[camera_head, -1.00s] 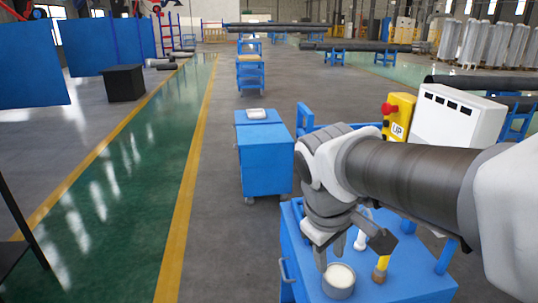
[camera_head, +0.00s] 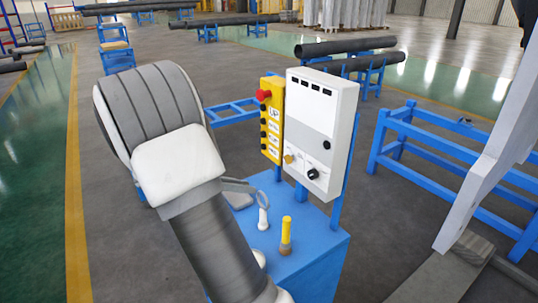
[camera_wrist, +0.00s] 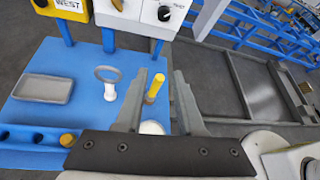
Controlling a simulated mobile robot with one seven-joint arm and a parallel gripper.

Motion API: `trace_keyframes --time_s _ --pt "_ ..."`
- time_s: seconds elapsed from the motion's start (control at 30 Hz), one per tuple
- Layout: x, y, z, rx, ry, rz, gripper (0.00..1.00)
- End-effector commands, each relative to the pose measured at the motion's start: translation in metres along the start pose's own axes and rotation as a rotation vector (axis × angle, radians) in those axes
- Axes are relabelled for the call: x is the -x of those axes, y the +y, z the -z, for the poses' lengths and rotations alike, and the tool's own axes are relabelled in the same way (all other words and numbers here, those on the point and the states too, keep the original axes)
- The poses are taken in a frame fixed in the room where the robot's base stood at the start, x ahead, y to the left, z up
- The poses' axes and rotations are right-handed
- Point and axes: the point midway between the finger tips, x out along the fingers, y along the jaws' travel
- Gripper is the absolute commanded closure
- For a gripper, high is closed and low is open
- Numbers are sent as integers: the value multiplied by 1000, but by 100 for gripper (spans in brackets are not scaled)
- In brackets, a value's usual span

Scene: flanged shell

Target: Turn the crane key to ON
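The white control box (camera_head: 320,130) stands upright on the blue cart. Low on its front are an orange knob (camera_head: 289,158) and a black knob (camera_head: 312,174); I cannot tell for certain which is the crane key. In the wrist view the box's lower edge (camera_wrist: 140,22) is at the top, with the black knob (camera_wrist: 164,13) near its right side. My gripper (camera_wrist: 158,76) is open and empty, its two grey fingers apart. It is short of the box and touches neither knob. In the head view my arm mostly hides the gripper.
A yellow pendant (camera_head: 271,120) with a red button is left of the box. The blue cart top (camera_head: 305,245) holds a yellow-handled tool (camera_head: 286,236), a white ring-topped piece (camera_head: 263,212) and a grey tray (camera_wrist: 44,88). A blue frame (camera_head: 400,140) stands right.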

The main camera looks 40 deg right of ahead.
Motion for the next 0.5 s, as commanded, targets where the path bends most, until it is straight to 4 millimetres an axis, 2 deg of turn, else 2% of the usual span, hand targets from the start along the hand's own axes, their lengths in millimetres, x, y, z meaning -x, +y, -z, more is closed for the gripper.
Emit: trace_keyframes --time_s 0.3,0.5 --pt "-19 58 2 391 -321 49 62" --pt "-23 81 8 539 -449 74 62"
